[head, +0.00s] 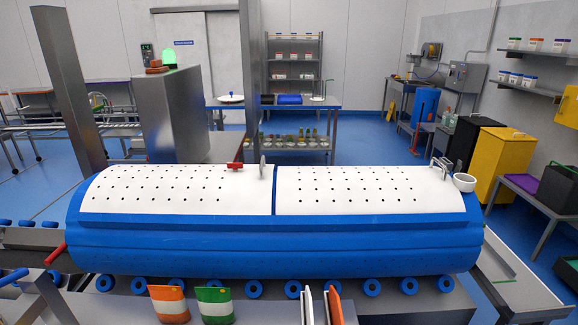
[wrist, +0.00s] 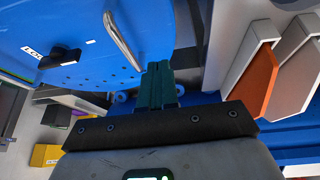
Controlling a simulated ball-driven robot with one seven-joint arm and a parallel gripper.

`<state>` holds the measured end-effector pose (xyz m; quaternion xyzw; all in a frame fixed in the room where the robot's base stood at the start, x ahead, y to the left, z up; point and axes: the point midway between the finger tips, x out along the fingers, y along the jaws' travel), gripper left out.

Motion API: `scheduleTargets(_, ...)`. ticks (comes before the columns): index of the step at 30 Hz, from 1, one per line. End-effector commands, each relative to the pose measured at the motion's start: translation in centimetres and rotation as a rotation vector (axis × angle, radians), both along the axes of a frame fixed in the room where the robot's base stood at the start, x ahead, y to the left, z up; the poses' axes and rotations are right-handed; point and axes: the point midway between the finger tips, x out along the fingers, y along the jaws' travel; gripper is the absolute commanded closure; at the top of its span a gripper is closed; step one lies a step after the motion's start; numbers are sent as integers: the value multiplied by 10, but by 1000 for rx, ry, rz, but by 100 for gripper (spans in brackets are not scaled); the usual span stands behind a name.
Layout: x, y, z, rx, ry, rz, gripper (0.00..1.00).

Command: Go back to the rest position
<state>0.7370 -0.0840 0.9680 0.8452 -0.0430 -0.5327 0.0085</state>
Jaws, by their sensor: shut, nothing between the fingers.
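My gripper (wrist: 158,85) shows in the wrist view with its dark green fingers together and nothing between them. Its tips are close to a blue surface (wrist: 65,35) with a curved metal handle (wrist: 122,38) and a small black fitting; I cannot tell whether they touch it. My gripper does not show in the head view. There, a long blue tub (head: 270,240) with two white perforated lid halves (head: 165,190) lies across the middle on small blue rollers.
An orange-striped packet (head: 168,303) and a green-striped packet (head: 214,303) stand at the near edge. Upright orange and white panels (head: 333,303) stand beside them; similar panels (wrist: 258,80) show right of my gripper. A white bowl (head: 464,182) sits at the tub's right end. Blue floor lies open behind.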

Motion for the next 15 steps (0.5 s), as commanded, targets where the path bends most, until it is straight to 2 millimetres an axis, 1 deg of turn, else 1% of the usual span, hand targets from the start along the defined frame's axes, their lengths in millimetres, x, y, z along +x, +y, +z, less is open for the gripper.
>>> scheduleTargets(1, -20, 4, 0, 10, 2, 10, 100)
scheduleTargets(3, -40, 8, 3, 22, 1, 23, 100)
scheduleTargets(6, -65, 13, 8, 38, 0, 38, 100)
scheduleTargets(11, -101, 19, 18, 59, -2, 63, 100)
scheduleTargets(12, -109, 20, 10, 62, 14, 63, 100)
scheduleTargets(13, -115, 18, -5, 62, 43, 56, 100)
scheduleTargets(15, -130, 15, -25, 63, 100, 42, 100)
